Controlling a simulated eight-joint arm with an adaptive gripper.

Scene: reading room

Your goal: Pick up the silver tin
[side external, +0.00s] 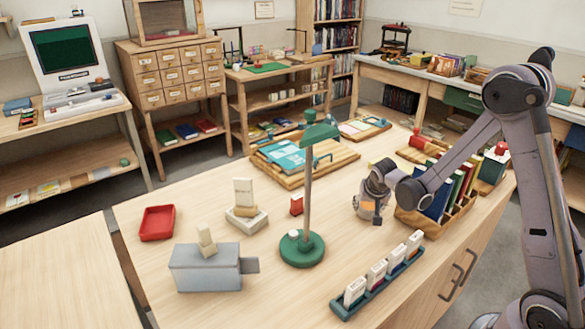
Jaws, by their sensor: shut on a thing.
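My gripper (376,203) points down at the right-centre of the wooden table, left of the book rack. It is shut on a small silver-grey thing with an orange patch, which I take to be the silver tin (367,209). The gripper hides much of the tin. I cannot tell whether the tin touches the table or hangs just above it.
A green lamp (302,248) stands left of my gripper, and a wooden book rack (436,222) is close on the right. A green tray of white-labelled blocks (377,281) lies in front. A grey box (205,270) and red tray (158,223) are at left.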

